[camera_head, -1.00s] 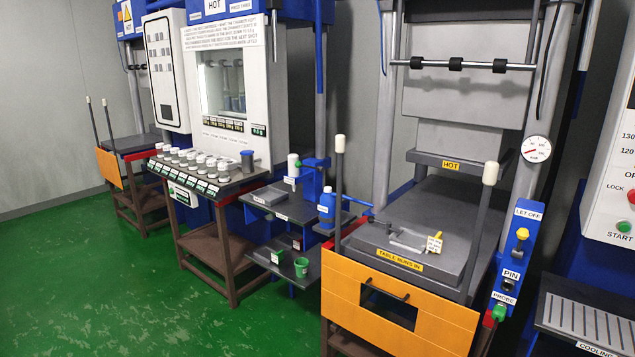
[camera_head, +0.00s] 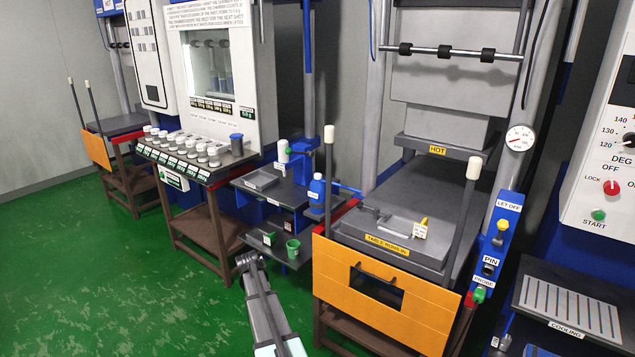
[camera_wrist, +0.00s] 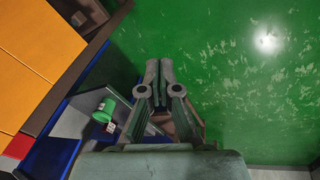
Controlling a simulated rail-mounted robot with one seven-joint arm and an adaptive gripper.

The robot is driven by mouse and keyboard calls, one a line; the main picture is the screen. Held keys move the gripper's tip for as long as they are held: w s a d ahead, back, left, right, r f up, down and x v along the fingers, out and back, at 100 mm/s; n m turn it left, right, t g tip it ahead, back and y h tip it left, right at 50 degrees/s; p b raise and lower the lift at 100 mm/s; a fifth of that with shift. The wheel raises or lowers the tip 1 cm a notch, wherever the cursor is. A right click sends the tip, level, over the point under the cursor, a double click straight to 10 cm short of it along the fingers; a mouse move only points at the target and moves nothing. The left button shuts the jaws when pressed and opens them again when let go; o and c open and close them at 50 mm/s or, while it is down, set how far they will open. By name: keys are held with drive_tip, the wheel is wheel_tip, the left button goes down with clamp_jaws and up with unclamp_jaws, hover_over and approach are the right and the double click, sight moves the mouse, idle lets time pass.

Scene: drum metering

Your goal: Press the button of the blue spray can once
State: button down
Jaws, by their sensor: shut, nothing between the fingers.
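The blue spray can (camera_head: 317,194) stands upright at the right end of the small dark shelf, just left of the orange-fronted press table. A blue bar runs from beside it toward the press. Its button is too small to make out. My gripper (camera_head: 247,259) is low in front of the shelves, to the left of and below the can, and nearer to me. In the wrist view my gripper (camera_wrist: 157,68) is shut and empty, over the green floor. The can does not show in the wrist view.
A green cup (camera_head: 293,249) stands on the lower shelf, close to my gripper; it also shows in the wrist view (camera_wrist: 105,110). A white bottle (camera_head: 283,151) and a grey tray (camera_head: 261,180) are on the upper shelf. The press table (camera_head: 375,290) has upright posts. Floor at left is clear.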

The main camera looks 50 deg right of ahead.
drive_tip(key=w+d+r+m+t+h+p, duration=0.1)
drive_tip(key=w+d+r+p, duration=0.1)
drive_tip(key=d+r, duration=0.85)
drive_tip(key=w+d+r+h+p, duration=0.2)
drive_tip(key=w+d+r, duration=0.1)
drive_tip(key=d+r, duration=0.7)
wheel_tip(320, 180, up, 27)
drive_tip(key=h+p, duration=0.3)
hover_over(317, 175)
drive_tip(key=shift+d+f, duration=0.1)
drive_tip(key=shift+f, duration=0.05)
drive_tip(key=shift+f, duration=0.2)
drive_tip(key=shift+f+b, duration=1.65)
drive_tip(key=shift+f, duration=2.6)
drive_tip(key=shift+f, duration=0.15)
drive_tip(key=shift+f, duration=0.3)
